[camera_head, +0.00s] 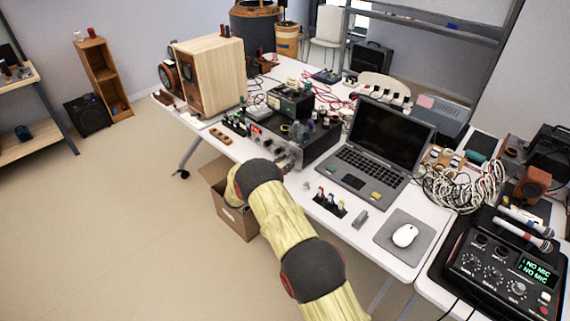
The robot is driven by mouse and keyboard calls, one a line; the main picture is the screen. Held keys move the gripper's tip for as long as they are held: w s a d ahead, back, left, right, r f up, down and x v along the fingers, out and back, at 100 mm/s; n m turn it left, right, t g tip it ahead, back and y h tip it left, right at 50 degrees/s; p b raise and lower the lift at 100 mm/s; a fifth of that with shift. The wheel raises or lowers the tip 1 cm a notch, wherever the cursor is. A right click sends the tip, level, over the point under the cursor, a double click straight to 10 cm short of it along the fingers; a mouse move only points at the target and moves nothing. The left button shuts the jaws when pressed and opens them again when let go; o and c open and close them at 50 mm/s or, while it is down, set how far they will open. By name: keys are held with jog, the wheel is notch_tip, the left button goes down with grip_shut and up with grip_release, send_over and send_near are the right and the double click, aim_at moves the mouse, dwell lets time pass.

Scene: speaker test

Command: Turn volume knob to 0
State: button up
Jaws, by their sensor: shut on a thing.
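A black amplifier (313,142) with a row of front controls and a small red display sits near the table's front edge, left of the laptop. Its lower right front controls (290,161) are small and partly crowded by my arm, so I cannot tell which is the volume knob or where it points.
An open laptop (372,150) stands right of the amplifier. A wooden speaker (210,75) stands at the left of the white table (345,231). A mouse (405,235) lies on a grey pad. A mixer (500,270) is at right. A cardboard box (238,222) is below the table edge.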

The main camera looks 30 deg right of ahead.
jog(key=c, duration=0.4)
jog(key=shift+o, duration=0.2)
jog(key=shift+n, duration=0.3)
jog(key=n+p, duration=0.2)
jog(key=n, duration=0.2)
jog(key=n+p, duration=0.2)
jog(key=n, duration=0.4)
jog(key=shift+n, duration=0.4)
jog(key=n+p, duration=0.1)
jog(key=n, duration=0.4)
jog(key=shift+p, duration=0.35)
jog(key=n+p, duration=0.1)
jog(key=n, duration=0.5)
jog(key=shift+a, duration=0.1)
jog(key=shift+n, duration=0.4)
jog(key=o, duration=1.2)
jog(key=shift+c, duration=0.2)
